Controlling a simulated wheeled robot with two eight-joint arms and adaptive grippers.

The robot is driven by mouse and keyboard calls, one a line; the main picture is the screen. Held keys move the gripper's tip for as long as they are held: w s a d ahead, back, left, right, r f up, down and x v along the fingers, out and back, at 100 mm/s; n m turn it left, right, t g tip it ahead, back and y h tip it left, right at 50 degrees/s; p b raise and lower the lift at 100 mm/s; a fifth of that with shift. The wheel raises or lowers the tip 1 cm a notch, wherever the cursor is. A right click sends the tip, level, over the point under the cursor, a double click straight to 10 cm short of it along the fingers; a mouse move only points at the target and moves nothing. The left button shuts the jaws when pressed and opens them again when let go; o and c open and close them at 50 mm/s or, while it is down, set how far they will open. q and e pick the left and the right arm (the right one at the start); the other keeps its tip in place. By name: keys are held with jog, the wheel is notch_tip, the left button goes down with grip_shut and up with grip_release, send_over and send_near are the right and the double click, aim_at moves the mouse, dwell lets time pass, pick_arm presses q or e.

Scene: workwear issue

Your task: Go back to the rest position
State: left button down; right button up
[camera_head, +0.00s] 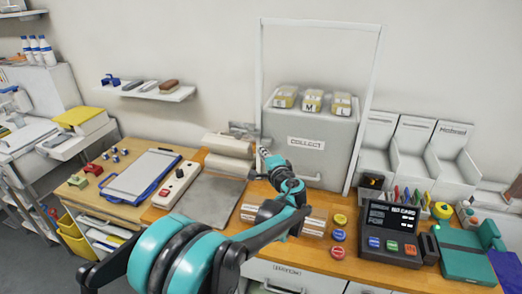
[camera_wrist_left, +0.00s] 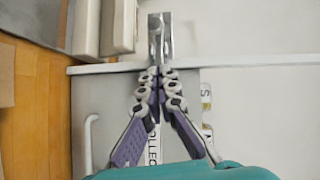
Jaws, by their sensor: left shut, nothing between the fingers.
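My left arm (camera_head: 190,240) reaches in from the bottom of the head view. Its gripper (camera_head: 264,152) is above the workbench, in front of the left edge of the grey COLLECT box (camera_head: 335,165). The fingers are together and hold nothing. In the left wrist view the closed fingertips (camera_wrist_left: 160,22) are at the top, with the COLLECT label (camera_wrist_left: 153,145) partly hidden behind the fingers. Whether the gripper touches the box or frame, I cannot tell. My right gripper is in neither view.
Three packs marked S, M and L (camera_head: 312,100) sit on the box inside a white frame (camera_head: 370,110). A card terminal (camera_head: 390,230), coloured buttons (camera_head: 338,235) and a teal device (camera_head: 465,255) stand at right.

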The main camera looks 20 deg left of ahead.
pick_arm(q)
jog(key=shift+d, duration=0.1)
jog(key=s+a+f+n+g+h, duration=0.2)
jog(key=s+a+n, duration=0.1)
jog(key=s, duration=0.6)
jog(key=s+a+f+n+g+h, duration=0.1)
jog(key=s+a+n+g, duration=0.15)
jog(key=s, duration=0.65)
jog(key=s+d+f+n+g+h, duration=0.1)
jog(key=s+f, duration=0.4)
jog(key=s, duration=0.5)
jog(key=s+d+f+n+g+h+b, duration=0.1)
jog(key=s+d+f+n+h, duration=0.2)
jog(key=s, duration=0.7)
jog(key=d+f+h, duration=0.2)
jog(key=d, duration=0.1)
jog(key=shift+d+f, duration=0.2)
jog(key=shift+d, duration=0.05)
jog(key=c, duration=2.3)
grip_release()
